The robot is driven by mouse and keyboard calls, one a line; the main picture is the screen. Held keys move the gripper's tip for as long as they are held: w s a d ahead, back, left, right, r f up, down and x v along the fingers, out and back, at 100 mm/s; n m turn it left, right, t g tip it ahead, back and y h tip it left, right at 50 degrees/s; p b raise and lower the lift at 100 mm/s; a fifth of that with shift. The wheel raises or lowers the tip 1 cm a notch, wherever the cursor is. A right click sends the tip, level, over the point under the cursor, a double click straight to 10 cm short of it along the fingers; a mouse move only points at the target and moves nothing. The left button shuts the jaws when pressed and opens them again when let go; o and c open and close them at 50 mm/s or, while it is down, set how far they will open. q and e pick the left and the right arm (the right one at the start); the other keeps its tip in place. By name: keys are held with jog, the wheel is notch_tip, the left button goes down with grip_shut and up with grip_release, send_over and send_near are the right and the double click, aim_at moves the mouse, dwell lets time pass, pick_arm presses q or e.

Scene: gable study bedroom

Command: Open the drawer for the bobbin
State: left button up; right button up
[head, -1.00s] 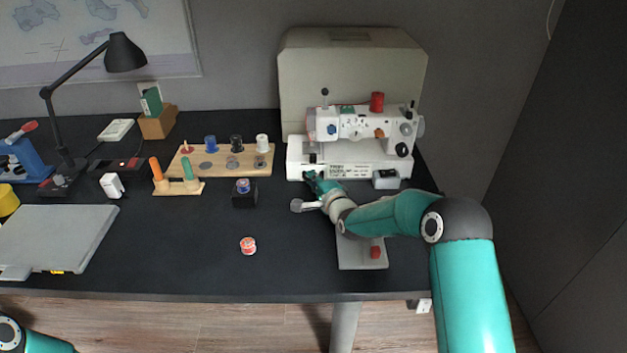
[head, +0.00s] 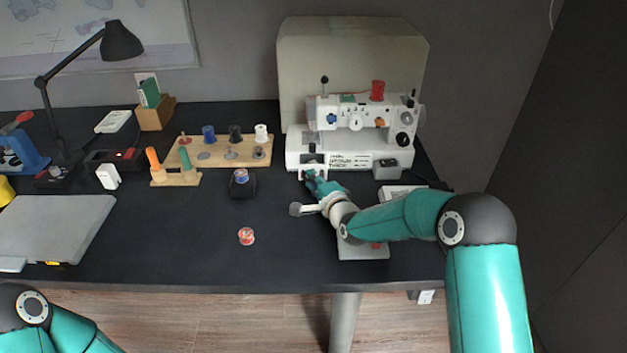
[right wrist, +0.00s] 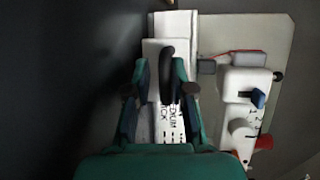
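The white sewing machine (head: 350,152) stands at the back right of the desk. A small white drawer-like part (head: 303,174) juts a little from the lower left of its front. My right gripper (head: 311,177) is at this part. In the right wrist view a black curved handle (right wrist: 168,62) lies between the two fingers of my right gripper (right wrist: 160,75); it is close to the right finger, with a gap to the left one. A red-and-white bobbin (head: 246,236) lies on the open desk. My left gripper is out of the head view; only my left arm shows.
A black block with a blue-topped spool (head: 241,183) stands left of my right gripper. A wooden spool rack (head: 218,151) is behind it. A grey pedal-like plate (head: 363,252) lies under my right forearm. The desk around the bobbin is clear.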

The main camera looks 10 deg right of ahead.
jog(key=shift+r, duration=0.15)
jog(key=shift+s+d+r, duration=0.15)
jog(key=shift+s+d, duration=0.05)
jog(key=shift+s, duration=0.35)
jog(key=v, duration=1)
jog(key=shift+s, duration=0.4)
